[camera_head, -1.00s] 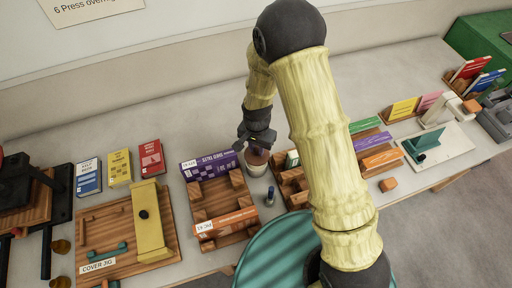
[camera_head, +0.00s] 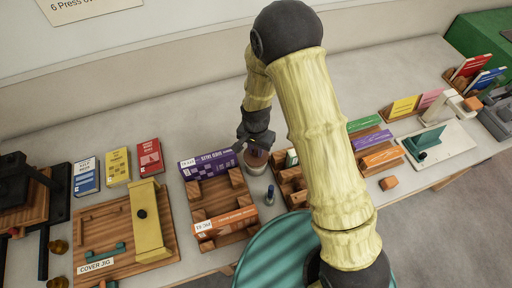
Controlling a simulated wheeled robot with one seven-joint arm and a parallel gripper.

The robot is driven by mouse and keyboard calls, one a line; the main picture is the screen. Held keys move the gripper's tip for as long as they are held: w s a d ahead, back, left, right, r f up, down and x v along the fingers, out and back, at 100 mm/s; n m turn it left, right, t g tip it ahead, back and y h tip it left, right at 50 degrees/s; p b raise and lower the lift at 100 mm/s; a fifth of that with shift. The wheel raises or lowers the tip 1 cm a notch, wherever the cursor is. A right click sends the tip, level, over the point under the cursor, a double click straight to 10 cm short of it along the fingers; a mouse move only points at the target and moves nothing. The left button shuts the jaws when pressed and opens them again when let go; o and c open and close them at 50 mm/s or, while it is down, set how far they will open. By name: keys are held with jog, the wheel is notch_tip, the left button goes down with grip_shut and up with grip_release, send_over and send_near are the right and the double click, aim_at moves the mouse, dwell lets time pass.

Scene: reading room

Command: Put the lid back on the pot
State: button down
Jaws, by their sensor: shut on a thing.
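The pot (camera_head: 254,169) is a small pale cup on the table, between the wooden book rack and the wooden tray with compartments. The brown lid (camera_head: 256,157) is at the pot's mouth. My gripper (camera_head: 255,147) is above the pot, pointing down, and is shut on the lid. The fingers partly hide the lid, and I cannot tell whether it is fully seated on the rim.
A small dark bottle (camera_head: 270,195) stands just in front of the pot. The book rack (camera_head: 211,200) is close on the left. The compartment tray (camera_head: 289,184) is close on the right, partly behind my arm. Bare table lies behind the pot.

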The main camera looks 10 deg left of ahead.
jog(key=shift+f, duration=0.45)
dwell(0.6)
jog(key=shift+f+b, duration=0.95)
jog(key=shift+f, duration=0.1)
dwell(1.4)
jog(key=c, duration=1.2)
grip_release()
jog(key=shift+r+p, duration=3.45)
jog(key=shift+r, duration=1.1)
